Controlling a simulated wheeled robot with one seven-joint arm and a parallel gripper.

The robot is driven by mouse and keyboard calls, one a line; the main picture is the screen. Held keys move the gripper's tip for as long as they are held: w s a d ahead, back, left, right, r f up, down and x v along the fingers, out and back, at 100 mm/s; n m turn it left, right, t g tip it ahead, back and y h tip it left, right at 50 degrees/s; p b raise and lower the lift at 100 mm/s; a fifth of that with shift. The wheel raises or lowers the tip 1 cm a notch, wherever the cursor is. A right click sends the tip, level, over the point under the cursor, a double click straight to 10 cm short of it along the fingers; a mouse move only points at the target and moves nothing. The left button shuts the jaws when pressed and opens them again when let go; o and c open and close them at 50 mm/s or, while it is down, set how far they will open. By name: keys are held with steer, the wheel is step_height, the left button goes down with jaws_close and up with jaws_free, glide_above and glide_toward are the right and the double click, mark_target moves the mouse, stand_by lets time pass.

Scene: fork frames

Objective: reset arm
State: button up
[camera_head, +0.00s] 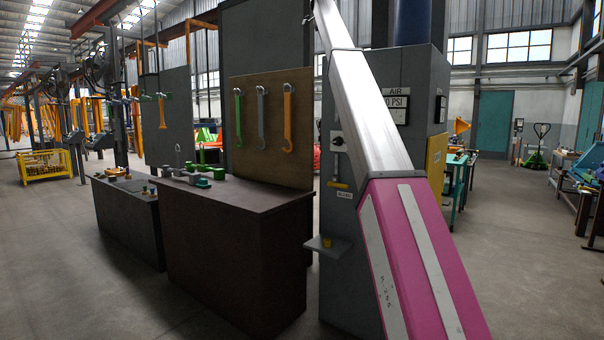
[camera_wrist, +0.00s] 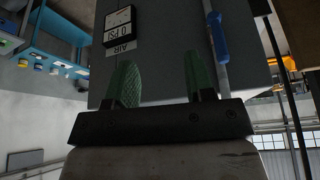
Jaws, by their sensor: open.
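My gripper (camera_wrist: 160,84) shows in the wrist view with its two green textured fingers apart and nothing between them. It faces the grey cabinet (camera_wrist: 160,40), which carries a gauge plate reading AIR and 0 PSI. In the head view my silver and pink arm reaches up past the front of the same cabinet (camera_head: 343,285). My gripper is outside the head view.
A dark brown workbench (camera_head: 235,265) with green parts stands left of the cabinet. Green, grey and orange wrenches hang on its board (camera_head: 300,115). A small shelf (camera_head: 328,246) juts from the cabinet. The floor (camera_head: 80,270) at left is clear.

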step_height(320, 180, down, 37)
steer(key=d+n, duration=0.2)
steer(key=n, duration=0.1)
steer(key=s+d+f+n, duration=0.1)
steer(key=s+f, duration=0.2)
steer(key=f, duration=0.7)
steer(key=s+d+f+g+y, duration=0.1)
steer(key=s+f, duration=0.3)
steer(key=f, duration=0.6)
steer(key=s+f+n, duration=0.1)
steer(key=s+f, duration=0.2)
steer(key=f, duration=0.7)
steer(key=s+d+f+n+g+y, duration=0.1)
steer(key=s+f, duration=0.8)
steer(key=f, duration=0.3)
steer(key=s+d+f+n, duration=0.1)
steer(key=s+f, duration=0.7)
steer(key=f, duration=0.3)
steer(key=s+f, duration=0.5)
steer(key=s, duration=0.3)
steer(key=s+f+n+y, duration=0.1)
steer(key=s+f, duration=0.5)
steer(key=s, duration=0.3)
steer(key=s+d+f+n+g, duration=0.1)
steer(key=s+f, duration=0.4)
steer(key=s, duration=0.4)
steer(key=shift+f, duration=0.2)
